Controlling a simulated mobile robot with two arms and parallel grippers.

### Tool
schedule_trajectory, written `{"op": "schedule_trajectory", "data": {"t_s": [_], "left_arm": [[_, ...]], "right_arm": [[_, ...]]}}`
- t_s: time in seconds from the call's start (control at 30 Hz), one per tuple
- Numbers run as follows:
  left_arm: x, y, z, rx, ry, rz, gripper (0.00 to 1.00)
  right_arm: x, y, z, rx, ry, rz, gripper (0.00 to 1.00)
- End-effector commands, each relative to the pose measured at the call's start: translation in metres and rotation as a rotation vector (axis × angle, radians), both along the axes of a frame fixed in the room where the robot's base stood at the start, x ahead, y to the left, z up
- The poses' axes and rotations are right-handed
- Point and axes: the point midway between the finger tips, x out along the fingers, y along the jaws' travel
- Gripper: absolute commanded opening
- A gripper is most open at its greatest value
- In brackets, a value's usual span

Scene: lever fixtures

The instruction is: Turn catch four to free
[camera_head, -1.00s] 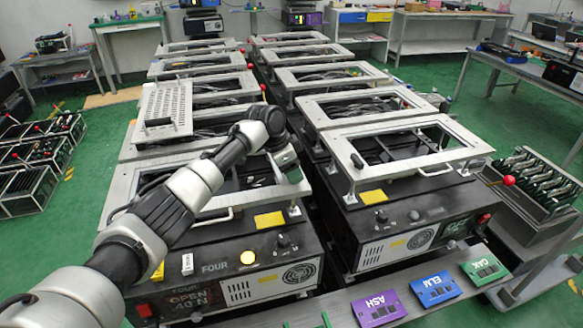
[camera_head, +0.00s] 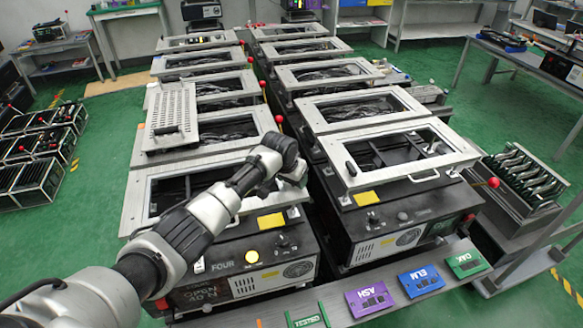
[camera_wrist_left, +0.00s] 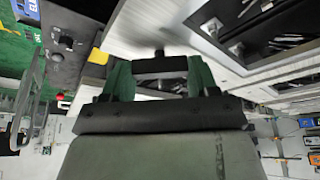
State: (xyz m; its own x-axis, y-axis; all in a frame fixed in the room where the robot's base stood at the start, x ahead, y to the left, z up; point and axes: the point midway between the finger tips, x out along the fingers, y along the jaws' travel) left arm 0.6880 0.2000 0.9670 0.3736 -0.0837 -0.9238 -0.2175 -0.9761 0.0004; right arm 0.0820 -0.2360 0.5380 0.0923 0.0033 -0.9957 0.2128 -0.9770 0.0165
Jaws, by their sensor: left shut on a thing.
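The unit marked FOUR (camera_head: 222,238) stands at the front of the left row, with a lit yellow lamp (camera_head: 252,256) on its front. My left gripper (camera_head: 295,178) is at the right edge of its metal frame (camera_head: 140,203). In the left wrist view my left gripper (camera_wrist_left: 160,68) has its green pads closed on a dark piece, which I take to be the handle of catch four. My gripper mostly hides this catch in the head view, so its exact angle cannot be told. My right gripper is not in view.
A red-knobbed lever (camera_head: 279,118) stands just behind my gripper. The right row's front unit (camera_head: 405,215) is close across a narrow gap. A perforated plate (camera_head: 172,115) lies on the left row. Purple ASH (camera_head: 370,299), blue ELM (camera_head: 421,281) and green OAK (camera_head: 467,263) blocks lie on the front shelf.

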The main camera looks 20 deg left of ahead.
Motion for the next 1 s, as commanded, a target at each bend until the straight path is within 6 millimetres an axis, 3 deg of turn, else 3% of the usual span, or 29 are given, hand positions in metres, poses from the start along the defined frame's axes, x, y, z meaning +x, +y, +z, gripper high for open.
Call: {"op": "schedule_trajectory", "data": {"t_s": [0.1,0.4,1.0], "left_arm": [[-0.001,-0.002,0.004,-0.001,0.002,0.111,0.36],[0.000,-0.004,0.002,-0.001,0.002,0.395,0.36],[0.001,-0.006,0.000,-0.001,0.001,0.781,0.36]], "right_arm": [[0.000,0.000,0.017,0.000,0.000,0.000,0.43],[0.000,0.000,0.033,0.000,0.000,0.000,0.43],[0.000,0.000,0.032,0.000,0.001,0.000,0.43]]}}
